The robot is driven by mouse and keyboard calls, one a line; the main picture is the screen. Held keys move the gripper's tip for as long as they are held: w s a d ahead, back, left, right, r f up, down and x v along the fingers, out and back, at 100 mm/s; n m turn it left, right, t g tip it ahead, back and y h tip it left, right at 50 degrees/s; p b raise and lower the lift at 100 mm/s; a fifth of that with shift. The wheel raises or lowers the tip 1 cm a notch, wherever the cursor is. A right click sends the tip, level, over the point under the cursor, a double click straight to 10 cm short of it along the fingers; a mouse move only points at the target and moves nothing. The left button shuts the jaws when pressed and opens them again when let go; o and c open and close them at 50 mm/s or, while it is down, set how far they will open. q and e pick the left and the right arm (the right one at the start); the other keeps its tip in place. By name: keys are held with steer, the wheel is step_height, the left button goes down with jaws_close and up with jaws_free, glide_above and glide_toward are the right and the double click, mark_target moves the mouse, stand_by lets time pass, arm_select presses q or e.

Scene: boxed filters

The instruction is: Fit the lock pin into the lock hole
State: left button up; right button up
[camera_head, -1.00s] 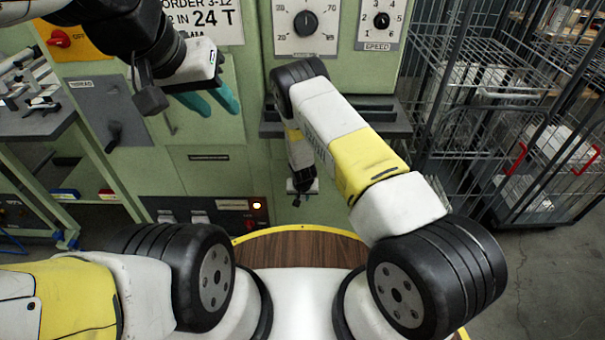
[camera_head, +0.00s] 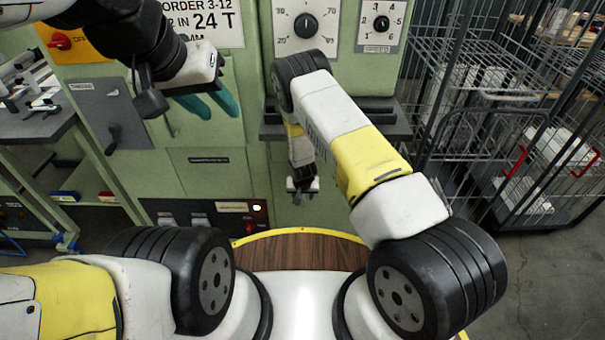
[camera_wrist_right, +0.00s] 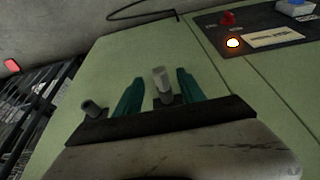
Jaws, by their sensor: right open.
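My right gripper (camera_head: 303,190) hangs low in front of the green machine's lower panel. In the right wrist view its two teal fingers (camera_wrist_right: 158,85) are spread. A light grey cylinder (camera_wrist_right: 160,82) shows between them, apart from both fingers. A shorter grey cylinder (camera_wrist_right: 91,108) shows left of the fingers. I cannot tell which of them, if either, is the lock pin. My left gripper (camera_head: 220,112) is at the upper left, before the machine, with its teal fingers apart and nothing seen between them. I cannot make out the lock hole.
The green machine (camera_head: 205,170) fills the back, with a lit lamp (camera_head: 257,208) low down and a dark ledge (camera_head: 385,122) behind my right arm. A wire cage cart (camera_head: 480,130) stands at right. A bench (camera_head: 35,125) stands at left.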

steer(key=shift+v, duration=2.65)
